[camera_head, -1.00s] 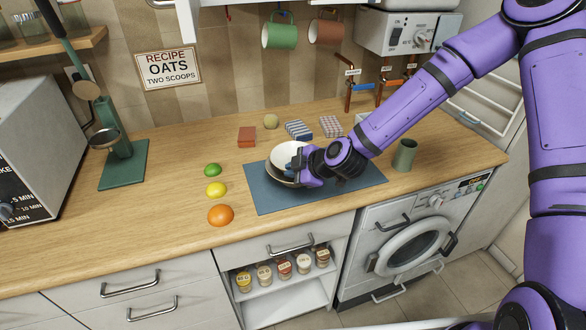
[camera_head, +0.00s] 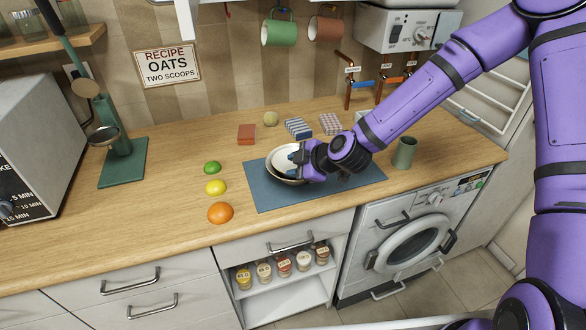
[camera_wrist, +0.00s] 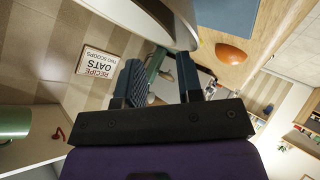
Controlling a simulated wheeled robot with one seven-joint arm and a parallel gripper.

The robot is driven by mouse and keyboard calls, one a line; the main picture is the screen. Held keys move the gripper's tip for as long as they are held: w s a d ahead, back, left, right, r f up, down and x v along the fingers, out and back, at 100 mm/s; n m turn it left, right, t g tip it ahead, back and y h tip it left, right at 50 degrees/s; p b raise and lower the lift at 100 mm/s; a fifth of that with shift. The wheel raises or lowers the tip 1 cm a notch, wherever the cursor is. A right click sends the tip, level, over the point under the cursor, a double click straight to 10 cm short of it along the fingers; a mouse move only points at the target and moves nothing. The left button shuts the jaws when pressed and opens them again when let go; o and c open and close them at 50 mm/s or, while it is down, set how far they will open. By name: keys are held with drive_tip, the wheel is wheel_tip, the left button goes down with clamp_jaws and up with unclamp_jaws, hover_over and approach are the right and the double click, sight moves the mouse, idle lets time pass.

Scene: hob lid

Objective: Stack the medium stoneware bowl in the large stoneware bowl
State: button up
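A pale bowl (camera_head: 282,157), taken as the medium stoneware bowl, sits low on the blue mat (camera_head: 262,197). Another rim shows close around its lower left, so it seems to be inside the large stoneware bowl (camera_head: 279,178); my gripper hides their right side. My gripper (camera_head: 293,160) is at the bowls' right edge, with a blue fingertip over the inside of the pale bowl. In the wrist view, my gripper (camera_wrist: 162,68) has its fingers apart with a clear gap between them. A pale bowl wall (camera_wrist: 150,18) is just beyond the fingertips; whether they touch it is unclear.
A lime (camera_head: 212,168), lemon (camera_head: 215,187) and orange (camera_head: 220,212) lie left of the mat. A green cup (camera_head: 405,153) stands to its right. Small blocks and packets (camera_head: 298,128) lie behind. Mugs (camera_head: 279,33) hang above. The counter at left front is clear.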

drive_tip(key=v, duration=1.1)
drive_tip(key=shift+d+f, duration=0.1)
drive_tip(key=shift+d, duration=0.05)
drive_tip(key=s+d+r+m+g+h, duration=0.2)
drive_tip(key=s+d+r+m+h, duration=0.4)
drive_tip(key=d+r+m+h, duration=0.45)
drive_tip(key=s+d+r+m+y, duration=0.1)
drive_tip(key=s+d+r+m, duration=0.3)
drive_tip(key=s+r, duration=0.3)
drive_tip(key=s+d+r+m+y, duration=0.1)
drive_tip(key=s+d+r+m, duration=0.3)
drive_tip(key=s+r, duration=0.3)
drive_tip(key=s+d, duration=0.1)
drive_tip(key=s, duration=0.2)
drive_tip(key=shift+s+t, duration=0.2)
drive_tip(key=shift+t, duration=0.1)
